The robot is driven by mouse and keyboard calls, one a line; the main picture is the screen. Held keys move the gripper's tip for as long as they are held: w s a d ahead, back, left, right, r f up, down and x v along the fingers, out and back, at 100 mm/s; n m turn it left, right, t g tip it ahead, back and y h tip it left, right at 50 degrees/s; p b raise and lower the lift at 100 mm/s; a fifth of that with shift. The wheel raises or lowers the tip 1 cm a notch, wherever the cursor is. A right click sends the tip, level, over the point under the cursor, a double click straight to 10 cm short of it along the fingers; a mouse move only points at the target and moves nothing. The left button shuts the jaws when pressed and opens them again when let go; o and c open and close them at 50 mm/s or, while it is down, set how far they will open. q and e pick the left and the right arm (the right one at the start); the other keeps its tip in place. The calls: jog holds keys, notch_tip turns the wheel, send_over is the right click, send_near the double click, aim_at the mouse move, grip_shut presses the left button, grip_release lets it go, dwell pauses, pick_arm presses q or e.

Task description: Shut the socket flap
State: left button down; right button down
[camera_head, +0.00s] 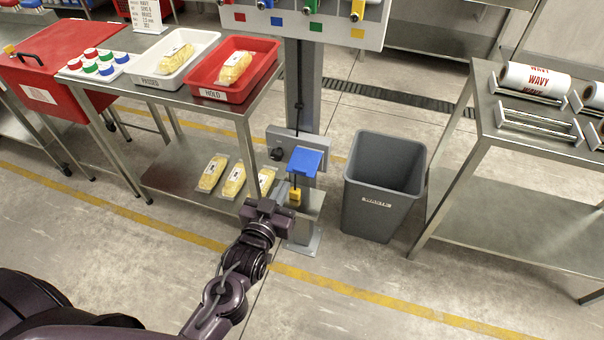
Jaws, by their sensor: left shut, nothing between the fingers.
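The blue socket flap (305,161) is on the grey post, low down, beside a grey wall box. It looks raised and sticking out toward me, but its exact angle is hard to tell. A yellow plug-like piece (295,196) shows just below it, with a dark cord nearby. My left gripper (281,190) is shut and empty, just below and left of the flap, close to the yellow piece. I cannot tell whether it touches either. The socket face under the flap is hidden. My right gripper is not in view.
A grey waste bin (371,211) stands right of the post. A steel table (150,92) at left bears white and red trays, with yellow packs on its lower shelf (170,178). Another steel table (515,215) with rolls is at right. The floor in front is clear.

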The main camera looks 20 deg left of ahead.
pick_arm(q)
send_over(295, 173)
jog(key=s+d, duration=0.1)
jog(key=s, duration=0.3)
jog(key=f, duration=0.2)
jog(key=w+f, duration=0.1)
jog(key=shift+w+f, duration=0.2)
jog(key=shift+f, duration=0.75)
